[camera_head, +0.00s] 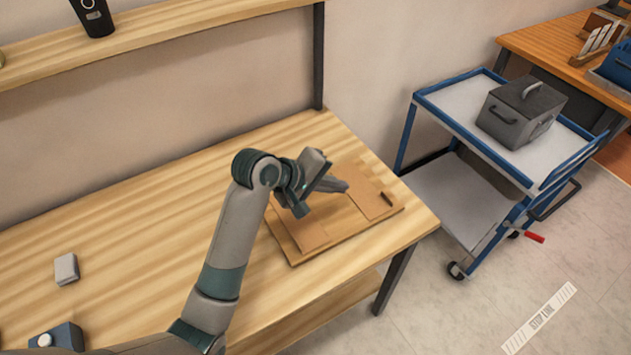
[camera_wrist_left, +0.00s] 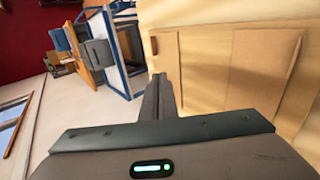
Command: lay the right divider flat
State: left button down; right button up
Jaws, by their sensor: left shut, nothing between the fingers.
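A thin wooden board (camera_head: 350,231) lies near the right end of the workbench. The right divider (camera_head: 371,200), a light brown panel, appears to lie flat on the board's right part; in the left wrist view it shows beside the fingers (camera_wrist_left: 167,63). The left divider (camera_head: 298,235) is a similar panel on the left part, seen in the left wrist view too (camera_wrist_left: 262,62). My left gripper (camera_head: 345,187) is shut and empty, its fingertips just over or beside the right divider's left part. I cannot tell whether they touch it. My arm hides part of the board. My right gripper is not in view.
A grey block (camera_head: 66,269) lies far left on the workbench (camera_head: 150,240). A shelf (camera_head: 190,22) runs above the back. A blue cart (camera_head: 455,115) with a grey box (camera_head: 520,112) stands at right.

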pick_arm(q)
jog(key=v, duration=0.7)
jog(key=shift+s+a+r, duration=0.2)
jog(key=shift+r, duration=0.05)
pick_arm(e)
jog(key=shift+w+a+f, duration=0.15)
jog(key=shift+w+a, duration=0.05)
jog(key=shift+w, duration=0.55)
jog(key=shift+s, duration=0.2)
